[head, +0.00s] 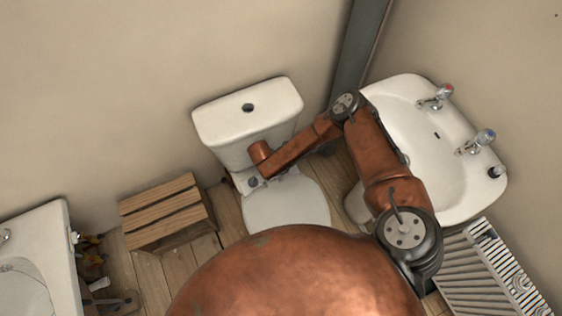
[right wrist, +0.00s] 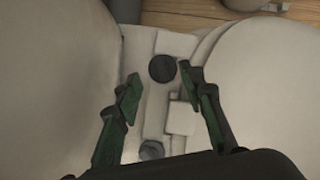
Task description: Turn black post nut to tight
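The black post nut (right wrist: 162,68) is a dark round cap on the pale strip between the toilet's cistern and seat. In the right wrist view it lies between and slightly beyond the fingertips, with a gap on each side. My right gripper (right wrist: 160,81) is open and empty, with green-padded fingers. A greyer round cap (right wrist: 151,150) sits nearer, low between the fingers. In the head view my right arm reaches over the toilet (head: 287,208) and hides much of the hinge area; I cannot make out the gripper there. My left gripper is not in view.
The cistern (head: 247,110) stands against the wall behind the seat. A wooden crate (head: 165,210) stands left of the toilet, beside a white tub (head: 60,250).

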